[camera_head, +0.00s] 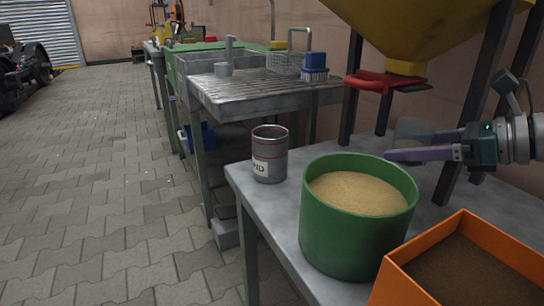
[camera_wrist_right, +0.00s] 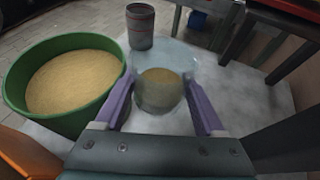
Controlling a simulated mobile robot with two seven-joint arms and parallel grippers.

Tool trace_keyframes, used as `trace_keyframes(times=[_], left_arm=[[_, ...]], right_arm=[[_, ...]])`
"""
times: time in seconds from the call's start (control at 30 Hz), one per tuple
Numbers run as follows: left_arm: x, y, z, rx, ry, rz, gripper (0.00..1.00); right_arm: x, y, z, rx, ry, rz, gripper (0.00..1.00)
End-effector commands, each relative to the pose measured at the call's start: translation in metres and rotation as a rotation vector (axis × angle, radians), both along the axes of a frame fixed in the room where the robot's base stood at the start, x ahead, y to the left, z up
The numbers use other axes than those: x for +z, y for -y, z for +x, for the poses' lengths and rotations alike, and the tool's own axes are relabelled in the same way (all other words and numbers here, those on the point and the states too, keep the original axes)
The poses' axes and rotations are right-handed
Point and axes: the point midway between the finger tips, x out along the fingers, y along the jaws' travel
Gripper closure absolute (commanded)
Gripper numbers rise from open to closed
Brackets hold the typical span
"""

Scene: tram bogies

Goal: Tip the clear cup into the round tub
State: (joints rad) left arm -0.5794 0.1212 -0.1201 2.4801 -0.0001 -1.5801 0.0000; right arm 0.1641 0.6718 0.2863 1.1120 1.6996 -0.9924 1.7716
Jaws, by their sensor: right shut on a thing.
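The clear cup (camera_head: 413,130) is see-through and looks about upright. It is held above the table, behind and to the right of the round tub's rim. My right gripper (camera_head: 408,148) is shut on it, with a purple finger on each side of the cup (camera_wrist_right: 160,102) in the right wrist view. A sand-coloured patch shows inside the cup there. The round tub (camera_head: 345,238) is green, stands on the grey table and holds pale sand; in the right wrist view the tub (camera_wrist_right: 75,122) is left of the cup. My left gripper is in neither view.
A grey tin (camera_head: 269,155) with a label stands on the table (camera_head: 250,190) left of the tub. An orange box (camera_head: 425,255) with dark contents is at the front right. A yellow hopper (camera_head: 425,30) with a red slide (camera_head: 385,82) hangs above on dark legs.

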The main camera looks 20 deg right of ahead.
Motion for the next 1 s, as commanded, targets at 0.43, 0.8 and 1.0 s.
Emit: trace_keyframes(times=[0.43, 0.8, 1.0], left_arm=[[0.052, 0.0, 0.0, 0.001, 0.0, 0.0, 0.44], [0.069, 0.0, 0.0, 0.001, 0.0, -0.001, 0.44], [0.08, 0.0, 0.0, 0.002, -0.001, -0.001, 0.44]], right_arm=[[0.04, -0.013, -0.003, 0.004, 0.037, -0.179, 0.91], [0.044, -0.025, -0.006, 0.003, 0.077, -0.361, 0.91], [0.049, -0.033, -0.007, 0.003, 0.098, -0.457, 0.91]])
